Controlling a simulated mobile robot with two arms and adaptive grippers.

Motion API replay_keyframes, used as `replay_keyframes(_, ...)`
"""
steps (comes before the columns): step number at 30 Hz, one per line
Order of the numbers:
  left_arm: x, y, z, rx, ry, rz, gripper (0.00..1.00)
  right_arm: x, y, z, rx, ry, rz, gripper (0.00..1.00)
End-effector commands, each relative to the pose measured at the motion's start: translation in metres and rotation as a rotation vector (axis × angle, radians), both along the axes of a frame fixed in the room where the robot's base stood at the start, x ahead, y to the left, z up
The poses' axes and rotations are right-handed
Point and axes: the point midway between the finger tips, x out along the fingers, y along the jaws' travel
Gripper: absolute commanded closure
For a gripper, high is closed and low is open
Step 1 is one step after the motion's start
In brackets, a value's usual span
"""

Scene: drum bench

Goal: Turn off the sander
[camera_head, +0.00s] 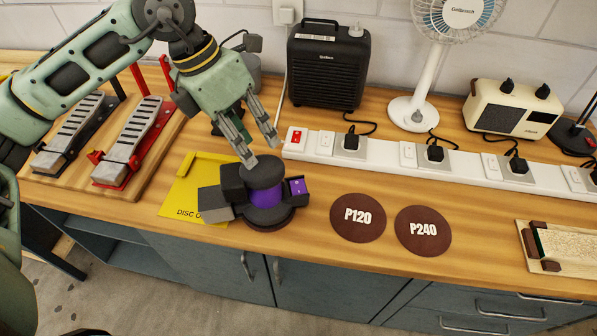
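The sander (266,194), a dark grey and purple machine with a round base, stands near the front of the wooden bench. A small purple switch block (298,187) with a light mark sits on its right side; I cannot tell its on or off position. A grey block is on its left side. My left gripper (263,152) points down just above and behind the sander's top. Its two fingers are apart with nothing between them. I cannot tell whether a fingertip touches the sander. My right gripper is not in view.
A yellow card (182,190) lies partly under the sander. Two brown discs, P120 (358,207) and P240 (423,230), lie to the right. Behind runs a white power strip (385,153) with a red switch (296,137) and several plugs. A black case (327,65), fan (408,113) and radio (510,108) stand behind.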

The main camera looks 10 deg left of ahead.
Motion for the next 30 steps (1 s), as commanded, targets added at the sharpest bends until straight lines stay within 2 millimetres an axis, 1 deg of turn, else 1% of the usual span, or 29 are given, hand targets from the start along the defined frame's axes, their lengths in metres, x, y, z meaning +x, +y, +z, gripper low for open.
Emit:
replay_keyframes(1, 0.005, -0.009, 0.009, 0.007, 0.054, 0.078, 0.75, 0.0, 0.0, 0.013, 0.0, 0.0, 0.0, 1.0)
replay_keyframes(9, 0.022, -0.046, 0.017, 0.12, 0.307, 0.541, 0.98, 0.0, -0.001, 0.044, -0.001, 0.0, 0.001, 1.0)
replay_keyframes(10, 0.023, -0.05, 0.018, 0.138, 0.328, 0.591, 1.0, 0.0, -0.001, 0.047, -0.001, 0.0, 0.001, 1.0)
replay_keyframes(15, 0.027, -0.067, 0.02, 0.226, 0.411, 0.827, 1.0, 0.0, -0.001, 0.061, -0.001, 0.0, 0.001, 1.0)
replay_keyframes(18, 0.027, -0.073, 0.021, 0.263, 0.434, 0.919, 1.0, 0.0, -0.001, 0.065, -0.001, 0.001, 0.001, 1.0)
replay_keyframes(21, 0.028, -0.077, 0.021, 0.284, 0.446, 0.976, 1.0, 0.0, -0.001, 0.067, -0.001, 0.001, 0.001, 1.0)
replay_keyframes(30, 0.028, -0.078, 0.02, 0.294, 0.451, 1.003, 1.0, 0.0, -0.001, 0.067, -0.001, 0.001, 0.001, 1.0)
